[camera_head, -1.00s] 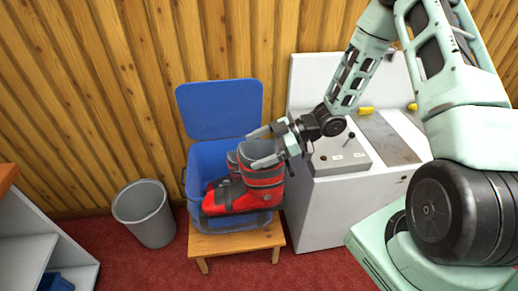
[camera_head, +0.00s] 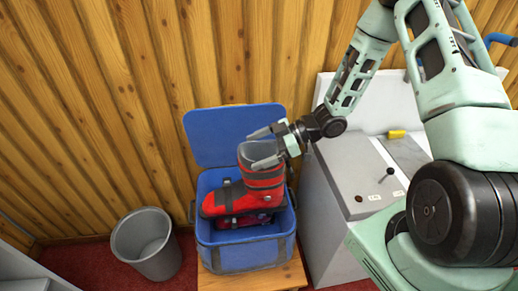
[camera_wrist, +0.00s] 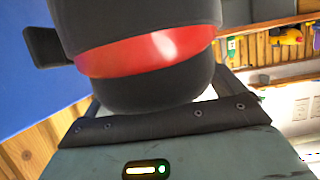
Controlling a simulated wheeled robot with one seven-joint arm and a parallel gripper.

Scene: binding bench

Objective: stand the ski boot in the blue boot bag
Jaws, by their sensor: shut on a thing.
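The red, black and grey ski boot (camera_head: 262,181) is upright, its toe pointing left in the head view. My gripper (camera_head: 262,149) is shut on its upper cuff; the black and red cuff (camera_wrist: 150,55) fills the top of the wrist view. The blue boot bag (camera_head: 245,257) stands with its lid (camera_head: 235,130) up at the back. The boot is over the bag's opening, mostly above the rim. Something red and purple (camera_head: 247,219) shows inside the bag below the boot; I cannot tell what it is. The bag's floor is mostly hidden.
The bag rests on a low wooden stool (camera_head: 283,277). A grey bin (camera_head: 146,242) stands to its left, and a white machine cabinet (camera_head: 335,225) stands close on its right. A wood-plank wall (camera_head: 110,110) is behind.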

